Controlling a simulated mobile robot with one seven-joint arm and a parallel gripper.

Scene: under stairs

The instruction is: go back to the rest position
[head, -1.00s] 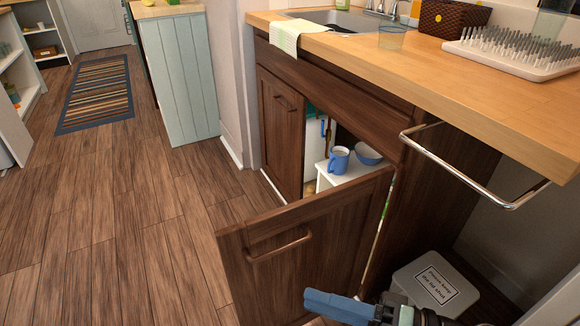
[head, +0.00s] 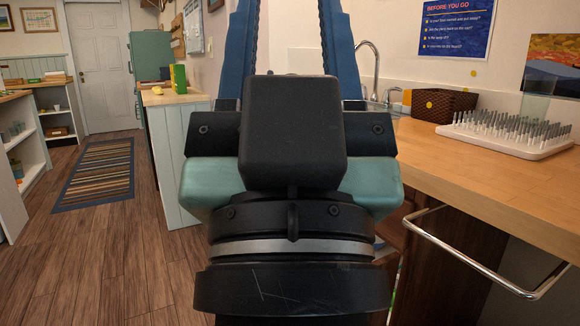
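My gripper (head: 290,30) stands upright in the middle of the head view, close to the camera. Its two blue fingers point up and are spread wide apart, with only bare wall showing between them. The fingertips run out of the top of the picture. The black and teal gripper body and wrist hide the sink and most of the cabinet below the counter.
The wooden counter (head: 470,165) is at the right, with a spiky drying rack (head: 505,133), a wicker basket (head: 443,104) and a chrome towel rail (head: 480,262). A striped rug (head: 97,175) lies on open floor at left.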

